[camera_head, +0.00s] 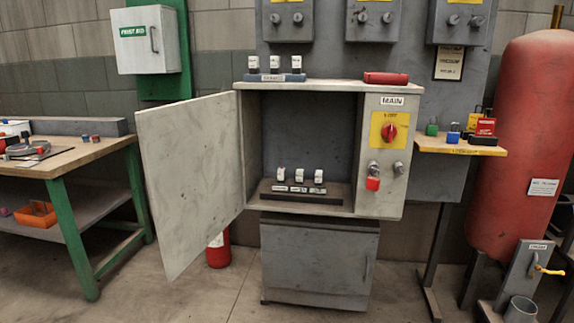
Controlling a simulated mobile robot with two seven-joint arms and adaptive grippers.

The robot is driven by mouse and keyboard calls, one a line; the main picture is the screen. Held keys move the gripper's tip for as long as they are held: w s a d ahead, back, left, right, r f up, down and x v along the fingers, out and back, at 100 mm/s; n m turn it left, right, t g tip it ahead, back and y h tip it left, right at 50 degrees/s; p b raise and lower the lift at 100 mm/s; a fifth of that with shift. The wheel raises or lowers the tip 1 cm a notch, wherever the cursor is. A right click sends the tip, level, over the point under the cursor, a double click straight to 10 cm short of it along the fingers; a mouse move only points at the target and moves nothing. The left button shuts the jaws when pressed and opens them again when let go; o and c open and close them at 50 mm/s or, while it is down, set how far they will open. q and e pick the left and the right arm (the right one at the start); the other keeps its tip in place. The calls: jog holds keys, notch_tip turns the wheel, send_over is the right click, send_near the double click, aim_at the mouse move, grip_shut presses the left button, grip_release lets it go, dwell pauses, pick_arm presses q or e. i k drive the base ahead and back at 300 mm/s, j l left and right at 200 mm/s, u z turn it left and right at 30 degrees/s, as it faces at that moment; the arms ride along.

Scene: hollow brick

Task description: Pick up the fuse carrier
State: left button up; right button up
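An open grey cabinet (300,86) stands in the middle of the head view. Inside it, three small white fuse carriers, left (281,174), middle (299,176) and right (318,176), stand upright in a row on a dark base (300,196) with small white labels. Three similar white-topped pieces (274,66) stand in a blue-grey rack (274,77) on the cabinet's top. I cannot tell which one the task names. Neither of my grippers is in view.
The cabinet door (190,180) is swung open to the left. A red block (386,78) lies on top. A red lock (373,184) hangs on the right panel. A workbench (60,158) stands left; a padlock shelf (440,146) and red tank (530,130) stand right.

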aim_at(281, 172)
jog(key=i+j+z, duration=0.1)
jog(key=z, duration=0.25)
jog(key=j+z, duration=0.4)
jog(key=i+j+z, duration=0.1)
jog(key=j+z, duration=0.3)
jog(key=j, duration=1.8)
jog(key=j+z, duration=0.15)
jog(key=j, duration=1)
jog(key=k+l, duration=0.1)
jog(key=l, duration=0.9)
jog(key=i+l, duration=0.15)
jog(key=l, duration=0.2)
jog(key=i+l, duration=0.1)
jog(key=l, duration=0.2)
jog(key=i+l, duration=0.15)
jog(key=l, duration=0.2)
jog(key=i+l, duration=0.1)
jog(key=l, duration=0.2)
